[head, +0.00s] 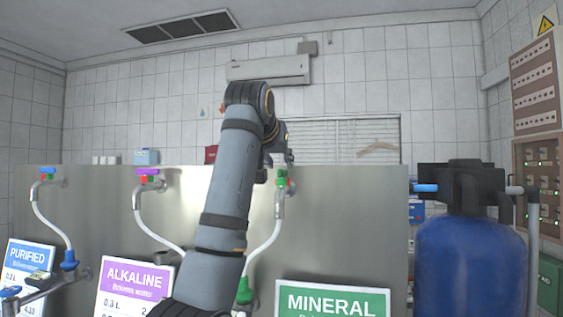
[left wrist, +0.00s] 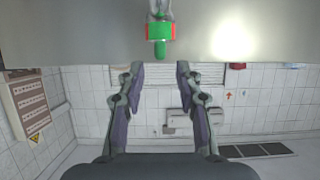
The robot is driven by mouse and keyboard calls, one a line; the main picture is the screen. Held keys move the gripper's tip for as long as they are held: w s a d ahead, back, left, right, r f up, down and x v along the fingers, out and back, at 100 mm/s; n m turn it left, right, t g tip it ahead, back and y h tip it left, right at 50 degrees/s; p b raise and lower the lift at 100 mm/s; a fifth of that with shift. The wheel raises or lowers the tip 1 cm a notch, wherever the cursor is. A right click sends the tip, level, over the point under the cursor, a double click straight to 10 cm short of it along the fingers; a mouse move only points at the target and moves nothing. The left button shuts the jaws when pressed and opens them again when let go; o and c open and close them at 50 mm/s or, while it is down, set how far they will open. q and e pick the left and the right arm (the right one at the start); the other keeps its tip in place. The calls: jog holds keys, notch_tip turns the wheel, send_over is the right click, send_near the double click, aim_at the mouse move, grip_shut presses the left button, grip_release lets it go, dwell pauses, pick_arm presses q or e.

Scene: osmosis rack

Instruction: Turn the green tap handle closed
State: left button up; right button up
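The green tap handle (head: 282,174) is on the grey tap above the MINERAL sign, at the steel panel's upper part. In the left wrist view, which is upside down, the green handle (left wrist: 160,32) shows at top centre, with red on both sides of it. My left gripper (head: 284,152) is close to the handle in the head view, partly hidden behind my own arm. In the left wrist view my left gripper (left wrist: 160,72) has its two fingers apart with nothing between them. The handle lies beyond the fingertips, roughly in line with the gap, not touched. My right gripper is not in view.
A tap with a purple handle (head: 148,172) and one with a blue handle (head: 48,171) stand to the left on the steel panel (head: 345,225). A white hose (head: 265,240) hangs below the green-handled tap. A blue tank (head: 470,265) stands at the right.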

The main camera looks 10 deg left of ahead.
pick_arm(q)
jog(key=p+x, duration=0.1)
jog(key=x, duration=0.3)
jog(key=shift+w+a, duration=0.1)
jog(key=shift+w, duration=0.1)
jog(key=shift+s, duration=0.1)
jog(key=shift+w+f, duration=0.1)
jog(key=shift+w, duration=0.1)
jog(key=shift+c, duration=1.2)
jog(key=c, duration=0.5)
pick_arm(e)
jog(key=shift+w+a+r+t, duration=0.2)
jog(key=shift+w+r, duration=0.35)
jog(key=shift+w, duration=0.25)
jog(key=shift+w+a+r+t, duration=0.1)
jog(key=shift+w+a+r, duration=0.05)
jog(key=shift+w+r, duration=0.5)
